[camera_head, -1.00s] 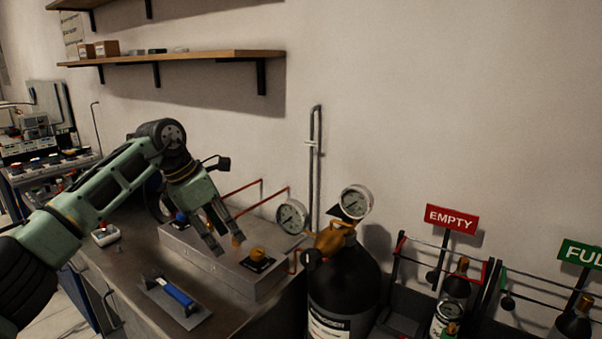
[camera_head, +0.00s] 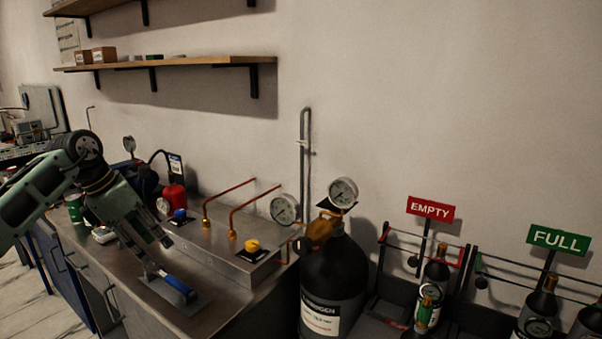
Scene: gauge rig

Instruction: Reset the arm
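My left arm comes in from the left, green and black. Its gripper (camera_head: 159,255) points down over the metal bench, left of the gauge rig's metal box (camera_head: 225,240). The two fingers look apart, with nothing seen between them. The box carries a yellow knob (camera_head: 252,245) and a blue knob (camera_head: 180,214), both clear of the gripper. My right gripper is not in view.
A black gas cylinder (camera_head: 343,280) with two gauges (camera_head: 284,209) stands right of the bench. Copper pipes (camera_head: 232,213) rise from the box. Racks with small bottles stand under the EMPTY sign (camera_head: 430,210) and the FULL sign (camera_head: 558,240).

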